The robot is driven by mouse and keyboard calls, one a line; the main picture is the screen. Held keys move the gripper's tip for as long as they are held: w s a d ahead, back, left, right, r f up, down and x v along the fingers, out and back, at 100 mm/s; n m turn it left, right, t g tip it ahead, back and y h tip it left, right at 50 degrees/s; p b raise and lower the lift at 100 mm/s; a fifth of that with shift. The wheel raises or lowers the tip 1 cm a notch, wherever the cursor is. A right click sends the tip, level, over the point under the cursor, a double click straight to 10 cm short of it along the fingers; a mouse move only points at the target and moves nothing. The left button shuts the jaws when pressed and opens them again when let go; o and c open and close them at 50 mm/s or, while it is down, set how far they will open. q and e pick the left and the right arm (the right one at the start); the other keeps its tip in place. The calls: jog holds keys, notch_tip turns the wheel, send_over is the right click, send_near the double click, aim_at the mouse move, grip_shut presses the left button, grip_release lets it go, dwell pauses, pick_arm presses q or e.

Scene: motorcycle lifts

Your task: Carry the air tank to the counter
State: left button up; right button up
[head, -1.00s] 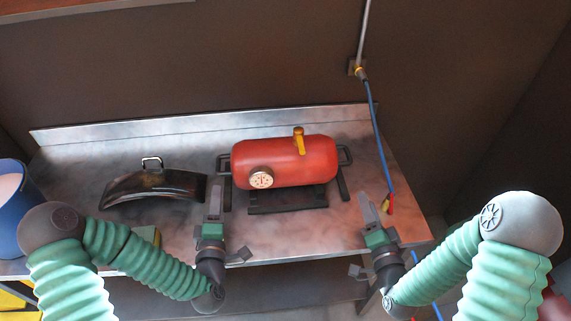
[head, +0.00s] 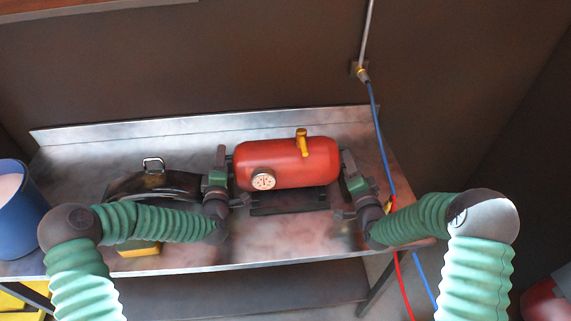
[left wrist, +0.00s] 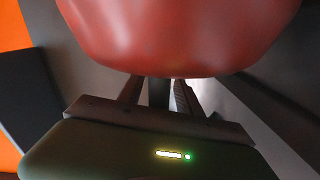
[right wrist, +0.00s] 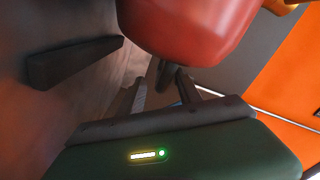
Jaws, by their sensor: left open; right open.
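The red air tank (head: 292,165) lies on its side on a dark stand on a metal worktop (head: 290,240). It has a round gauge, a yellow valve on top and a dark handle at each end. My left gripper (head: 221,155) is open at the tank's left end. In the left wrist view the tank (left wrist: 180,35) fills the top, and a dark bar, likely the handle, shows between the fingers. My right gripper (head: 347,160) is open at the right end. In the right wrist view the tank (right wrist: 185,25) is above the fingers, with a dark handle part near their tips.
A dark curved part (head: 150,184) with a handle lies to the left, partly behind my left arm. A blue bucket (head: 18,215) stands at the far left. A blue hose (head: 379,130) hangs on the right and a red hose (head: 403,285) runs lower. The front middle is clear.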

pick_arm(q)
jog(key=shift+d, duration=0.1)
jog(key=shift+c, duration=0.3)
pick_arm(e)
jog(key=shift+d, duration=0.1)
jog(key=shift+c, duration=0.2)
pick_arm(q)
jog(key=shift+c, duration=1.2)
pick_arm(e)
jog(key=shift+c, duration=1.2)
pick_arm(q)
jog(key=shift+s, duration=0.1)
grip_shut()
pick_arm(e)
jog(key=shift+s, duration=0.1)
grip_shut()
jog(key=shift+f, duration=0.1)
